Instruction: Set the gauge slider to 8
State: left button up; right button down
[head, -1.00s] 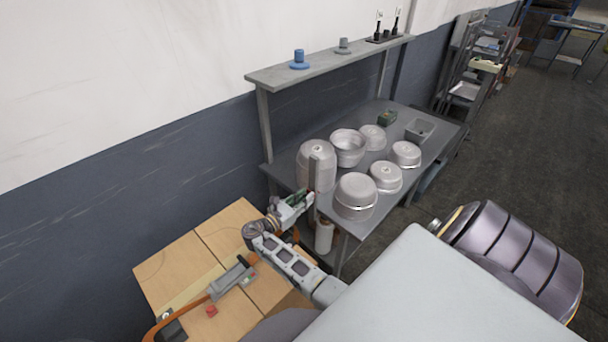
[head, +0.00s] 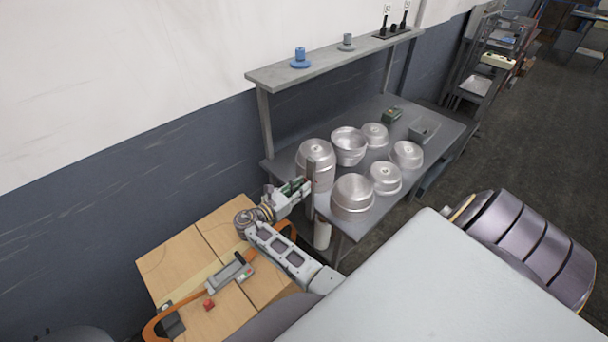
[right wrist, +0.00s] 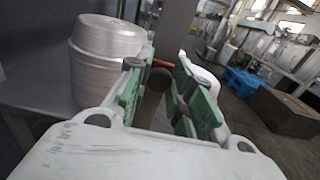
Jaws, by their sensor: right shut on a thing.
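My right gripper (head: 305,189), with green finger pads, is at the post. It also shows in the right wrist view (right wrist: 160,92), its fingers closed around the slider. The scale marks and the number at the slider cannot be read. My left gripper is not in view.
A white cylinder (head: 322,234) is below the gripper.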

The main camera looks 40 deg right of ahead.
notch_tip(320, 180, up, 4)
jog(key=shift+f, duration=0.25)
jog(key=c, duration=1.3)
grip_release()
jog(key=shift+o, duration=0.2)
jog(key=shift+a, duration=0.1)
send_near(309, 175)
jog(key=shift+a, duration=0.7)
jog(key=shift+s, duration=0.1)
